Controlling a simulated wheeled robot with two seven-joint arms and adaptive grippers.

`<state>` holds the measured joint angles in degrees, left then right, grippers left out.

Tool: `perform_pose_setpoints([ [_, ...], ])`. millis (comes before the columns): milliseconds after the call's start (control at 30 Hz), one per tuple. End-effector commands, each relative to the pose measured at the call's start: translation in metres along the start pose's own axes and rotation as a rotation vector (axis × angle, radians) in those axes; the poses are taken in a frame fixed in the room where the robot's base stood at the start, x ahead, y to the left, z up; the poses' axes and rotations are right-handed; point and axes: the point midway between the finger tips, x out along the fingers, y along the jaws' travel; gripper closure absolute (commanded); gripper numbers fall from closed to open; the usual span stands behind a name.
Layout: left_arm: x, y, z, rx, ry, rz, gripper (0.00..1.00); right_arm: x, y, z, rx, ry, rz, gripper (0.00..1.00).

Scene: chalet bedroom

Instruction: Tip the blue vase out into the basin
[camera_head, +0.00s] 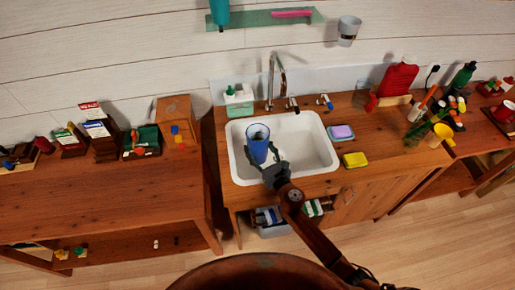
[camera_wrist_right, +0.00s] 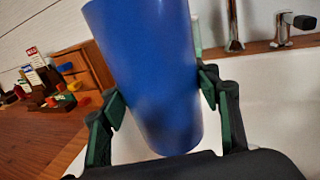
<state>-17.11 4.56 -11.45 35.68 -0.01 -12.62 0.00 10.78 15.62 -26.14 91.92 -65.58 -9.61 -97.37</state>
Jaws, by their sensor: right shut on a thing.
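The blue vase (camera_head: 258,150) is above the white basin (camera_head: 318,150) in the head view, toward the basin's left half. Its open mouth faces up toward the head camera, and I cannot make out its contents. My right gripper (camera_head: 275,172) is shut on the vase. In the right wrist view the blue vase (camera_wrist_right: 150,75) stands between the two green-padded fingers of my right gripper (camera_wrist_right: 160,95), slightly tilted. Part of the basin (camera_wrist_right: 270,90) shows behind it. My left gripper is not in view.
A faucet (camera_head: 275,80) stands behind the basin. A soap dispenser (camera_head: 238,100) is at its back left. A purple sponge (camera_head: 341,132) and a yellow sponge (camera_head: 355,160) lie on the counter to the right. A wooden table (camera_head: 110,200) with boxes stands at left.

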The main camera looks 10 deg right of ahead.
Motion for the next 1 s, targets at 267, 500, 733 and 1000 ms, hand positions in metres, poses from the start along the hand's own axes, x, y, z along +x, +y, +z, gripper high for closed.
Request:
perform_pose_setpoints([
  [267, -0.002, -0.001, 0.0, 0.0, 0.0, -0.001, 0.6, 0.0, 0.001, 0.004, -0.001, -0.004, 0.0, 0.92],
  [500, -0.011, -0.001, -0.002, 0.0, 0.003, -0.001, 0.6, -0.002, 0.0, 0.01, 0.048, 0.004, -0.001, 0.92],
  [733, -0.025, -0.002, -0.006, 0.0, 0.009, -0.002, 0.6, -0.001, -0.002, 0.016, 0.158, 0.019, -0.001, 0.92],
  [1000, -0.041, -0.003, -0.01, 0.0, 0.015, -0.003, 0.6, 0.0, -0.01, 0.011, 0.43, 0.056, -0.002, 0.92],
])
